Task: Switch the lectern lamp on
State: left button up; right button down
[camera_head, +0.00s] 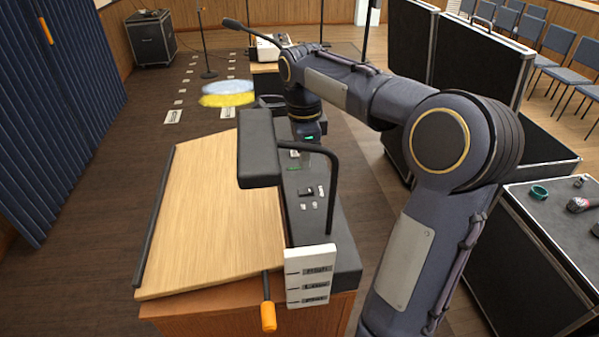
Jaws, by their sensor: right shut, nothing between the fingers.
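The lectern has a sloped light-wood top (215,215) and a dark control panel (335,240) along its right side. The lectern lamp has a black box-shaped head (258,150) on a curved black arm. Its underside is hidden, and no clear glow shows on the wood. Small switches (307,192) sit on the panel. A white card (311,276) with three dark labels is at its front end. My right gripper (309,157) points down over the panel's far part, behind the lamp arm. It is shut and empty; its tips are partly hidden. My left gripper is out of view.
An orange-tipped black lever (268,316) sticks out at the lectern's front. Black cases (480,60) stand at the right, and another case (530,240) with small items is nearer. Blue curtains (60,100) hang at the left. Floor left of the lectern is clear.

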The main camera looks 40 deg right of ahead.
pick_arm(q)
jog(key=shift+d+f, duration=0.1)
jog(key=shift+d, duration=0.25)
pick_arm(e)
notch_tip(320, 180, up, 6)
jog(key=shift+d, duration=0.45)
jog(key=shift+a+r, duration=0.1)
